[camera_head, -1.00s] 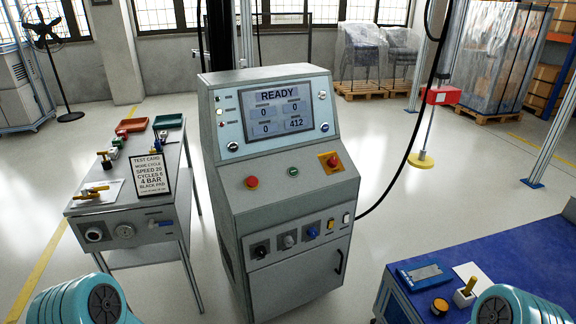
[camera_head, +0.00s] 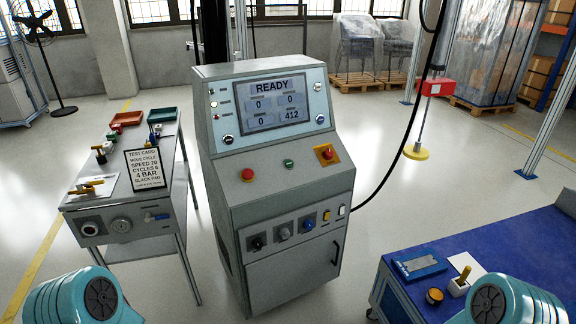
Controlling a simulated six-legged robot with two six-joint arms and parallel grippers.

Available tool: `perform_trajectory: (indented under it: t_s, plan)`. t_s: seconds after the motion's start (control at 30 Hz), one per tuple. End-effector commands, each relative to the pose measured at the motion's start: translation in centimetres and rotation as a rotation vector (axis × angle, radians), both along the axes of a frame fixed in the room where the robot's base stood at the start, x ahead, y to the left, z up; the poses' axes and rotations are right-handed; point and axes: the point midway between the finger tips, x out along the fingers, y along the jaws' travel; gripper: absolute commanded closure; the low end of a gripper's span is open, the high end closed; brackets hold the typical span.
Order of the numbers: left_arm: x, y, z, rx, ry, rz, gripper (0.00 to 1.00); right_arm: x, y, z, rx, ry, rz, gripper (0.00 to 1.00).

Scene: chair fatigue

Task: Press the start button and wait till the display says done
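The grey control console (camera_head: 285,190) stands upright in the middle of the head view. Its display (camera_head: 272,103) reads READY, with 0, 0, 0 and 412 in boxes below. On the sloped panel are a red button (camera_head: 248,174), a green button (camera_head: 289,163) and a red mushroom button on a yellow plate (camera_head: 327,154). Small print on the buttons is too small to read. Both teal arm parts at the bottom corners are mine, well apart from the console. Neither gripper shows.
At left, a metal side table (camera_head: 125,227) holds a test card (camera_head: 146,169), trays and several small fittings. At right, a blue-topped bench (camera_head: 500,254) carries a blue device (camera_head: 420,266) and a yellow-handled part (camera_head: 460,281). A black cable hangs right of the console. The floor between is clear.

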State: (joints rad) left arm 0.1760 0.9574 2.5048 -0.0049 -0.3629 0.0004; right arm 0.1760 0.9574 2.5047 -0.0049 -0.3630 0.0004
Motion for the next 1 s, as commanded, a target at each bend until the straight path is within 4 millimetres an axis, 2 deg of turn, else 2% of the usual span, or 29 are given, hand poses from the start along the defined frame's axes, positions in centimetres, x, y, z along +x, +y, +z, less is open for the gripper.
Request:
perform_trajectory:
  t_s: [0.27,0.3,0.5,1.0]
  plan:
    - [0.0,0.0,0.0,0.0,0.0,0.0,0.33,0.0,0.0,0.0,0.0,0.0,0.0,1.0]
    - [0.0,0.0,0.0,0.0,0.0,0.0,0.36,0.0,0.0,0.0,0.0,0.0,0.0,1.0]
    - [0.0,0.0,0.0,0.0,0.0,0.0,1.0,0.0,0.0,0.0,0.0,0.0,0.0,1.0]
    - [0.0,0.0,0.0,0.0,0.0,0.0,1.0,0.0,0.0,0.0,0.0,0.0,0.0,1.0]
